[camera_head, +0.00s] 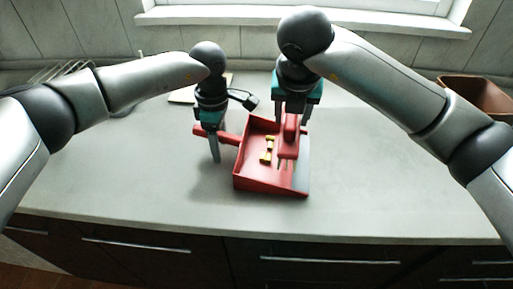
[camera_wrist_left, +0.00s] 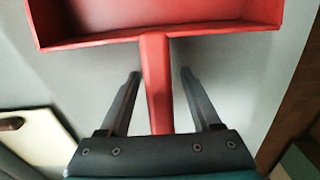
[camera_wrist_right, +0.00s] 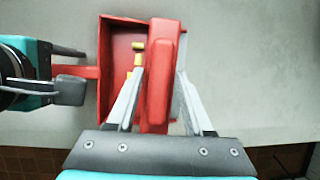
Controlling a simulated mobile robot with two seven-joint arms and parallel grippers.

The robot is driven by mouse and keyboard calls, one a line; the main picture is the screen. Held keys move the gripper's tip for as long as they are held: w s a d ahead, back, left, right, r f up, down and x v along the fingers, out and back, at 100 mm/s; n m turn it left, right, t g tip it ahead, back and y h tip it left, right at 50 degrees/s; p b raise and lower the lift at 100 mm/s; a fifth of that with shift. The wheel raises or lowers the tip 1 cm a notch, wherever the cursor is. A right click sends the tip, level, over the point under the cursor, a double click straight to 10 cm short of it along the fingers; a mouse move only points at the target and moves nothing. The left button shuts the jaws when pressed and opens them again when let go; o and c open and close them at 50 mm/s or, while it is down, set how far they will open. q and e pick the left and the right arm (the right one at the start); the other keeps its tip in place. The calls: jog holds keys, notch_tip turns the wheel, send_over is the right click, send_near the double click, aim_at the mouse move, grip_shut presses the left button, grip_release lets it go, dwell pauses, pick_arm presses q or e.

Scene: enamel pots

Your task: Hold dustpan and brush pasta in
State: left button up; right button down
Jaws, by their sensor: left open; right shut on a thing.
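The red dustpan (camera_head: 262,184) lies on the counter, its handle (camera_head: 214,133) pointing left. Yellow pasta pieces (camera_head: 267,150) lie inside the pan; they also show in the right wrist view (camera_wrist_right: 138,52). My left gripper (camera_head: 215,158) is open around the handle, with a finger on each side and gaps between in the left wrist view, where the handle (camera_wrist_left: 157,85) runs between the fingers. My right gripper (camera_head: 291,118) is shut on the red brush (camera_head: 289,148); the brush (camera_wrist_right: 160,75) is over the pan. Its bristles are mostly hidden.
The grey counter (camera_head: 360,200) is clear in front of and to the right of the dustpan. A brown container (camera_head: 475,95) stands at the back right. A light board (camera_head: 186,95) lies behind my left gripper, and a wire rack (camera_head: 62,70) stands at the back left.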

pick_arm(q)
notch_tip(320, 180, up, 12)
jog(key=shift+f, duration=0.1)
pick_arm(e)
notch_tip(320, 180, up, 5)
jog(key=p, duration=0.5)
pick_arm(q)
notch_tip(320, 180, up, 6)
pick_arm(e)
jog(key=shift+f, duration=0.1)
